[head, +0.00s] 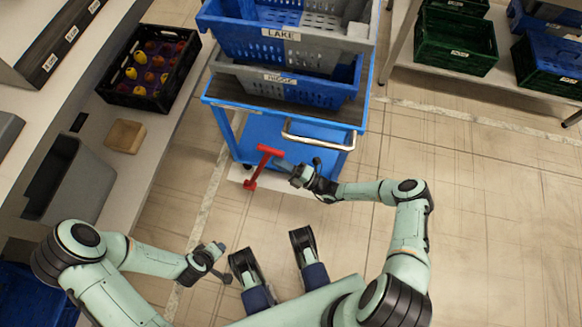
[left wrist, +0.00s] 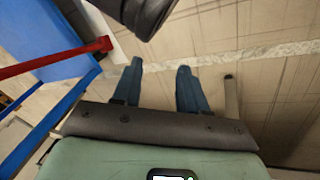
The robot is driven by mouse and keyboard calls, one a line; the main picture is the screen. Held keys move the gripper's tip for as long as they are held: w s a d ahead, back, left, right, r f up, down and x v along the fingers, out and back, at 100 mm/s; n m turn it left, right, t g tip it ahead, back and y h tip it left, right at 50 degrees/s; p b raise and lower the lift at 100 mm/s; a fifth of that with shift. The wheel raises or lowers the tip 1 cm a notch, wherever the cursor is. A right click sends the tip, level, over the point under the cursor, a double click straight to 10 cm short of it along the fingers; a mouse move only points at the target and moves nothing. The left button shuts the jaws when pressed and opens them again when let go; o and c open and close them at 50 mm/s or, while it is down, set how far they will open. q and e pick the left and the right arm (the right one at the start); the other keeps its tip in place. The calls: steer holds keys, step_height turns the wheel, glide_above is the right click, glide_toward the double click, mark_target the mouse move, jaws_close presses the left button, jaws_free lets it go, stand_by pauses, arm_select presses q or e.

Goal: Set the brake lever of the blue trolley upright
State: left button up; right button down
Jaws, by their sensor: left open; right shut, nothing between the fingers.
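The blue trolley (head: 262,139) stands ahead in the head view. Its red brake lever (head: 258,168) is at the trolley's near left side, above a pale strip at the base. In the picture it slants, its crossbar end up and to the right of its foot. It also shows in the left wrist view (left wrist: 55,60). My right gripper (head: 280,162) is shut and empty, close beside the lever's upper end; I cannot tell whether they touch. My left gripper (head: 222,262) is open and empty, apart from the lever, its fingers spread in the left wrist view (left wrist: 160,88).
Crates labelled LAKE (head: 262,46) and RIDGE (head: 310,87) are stacked on the trolley, which has a metal handle (head: 318,141). A fruit crate (head: 122,94) stands on the left bench. Green crates (head: 458,58) stand right. Floor right of the trolley is clear.

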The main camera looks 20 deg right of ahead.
mark_target(261, 163)
arm_select(q)
steer(key=shift+s, duration=0.1)
arm_select(e)
steer(key=shift+w+a+r, duration=0.1)
steer(key=shift+w+a, duration=0.1)
steer(key=shift+a, duration=0.05)
